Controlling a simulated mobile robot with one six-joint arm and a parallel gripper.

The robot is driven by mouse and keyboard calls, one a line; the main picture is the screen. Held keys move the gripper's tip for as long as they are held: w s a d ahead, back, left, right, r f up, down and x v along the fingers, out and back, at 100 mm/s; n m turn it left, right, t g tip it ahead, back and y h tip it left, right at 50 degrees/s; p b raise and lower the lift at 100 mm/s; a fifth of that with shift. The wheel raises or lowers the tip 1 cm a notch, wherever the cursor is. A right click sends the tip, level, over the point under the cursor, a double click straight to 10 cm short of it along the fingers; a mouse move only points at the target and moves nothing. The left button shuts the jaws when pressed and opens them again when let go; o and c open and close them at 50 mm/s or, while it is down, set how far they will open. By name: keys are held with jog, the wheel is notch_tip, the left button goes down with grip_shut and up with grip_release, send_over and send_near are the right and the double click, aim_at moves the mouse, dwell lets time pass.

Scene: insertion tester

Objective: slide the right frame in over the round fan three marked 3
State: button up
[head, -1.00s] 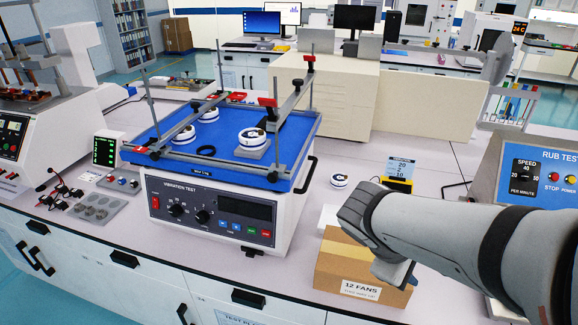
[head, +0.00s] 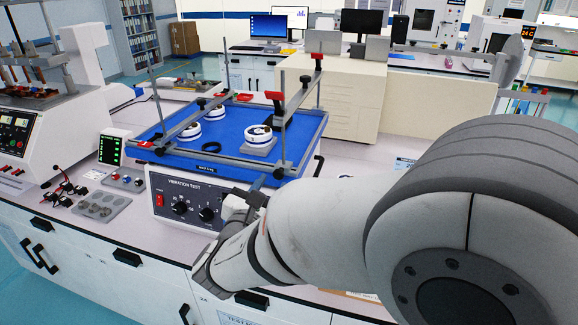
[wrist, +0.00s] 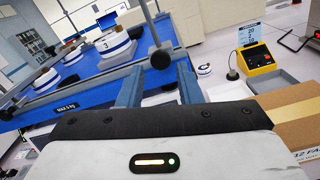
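The round fan marked 3 (head: 259,133) is white with a dark band and sits on a grey block on the blue plate (head: 232,125). Its 3 shows in the wrist view (wrist: 118,42). The right frame (head: 299,92), a grey crossbar on thin upright posts, stands just right of the fan, apart from it in the head view. My gripper (head: 256,196) is low at the tester's front right. In the wrist view my gripper (wrist: 161,88) is open and empty, its two fingers apart, with a black knob (wrist: 160,58) at the frame's post base just beyond them.
In the wrist view a loose fan (wrist: 204,69), a yellow counter box (wrist: 260,60) and a cardboard box (wrist: 296,110) stand right of the tester.

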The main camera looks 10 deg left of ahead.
aim_at(277, 176)
jog(key=shift+w+d, duration=0.15)
jog(key=shift+w, duration=1.7)
grip_shut()
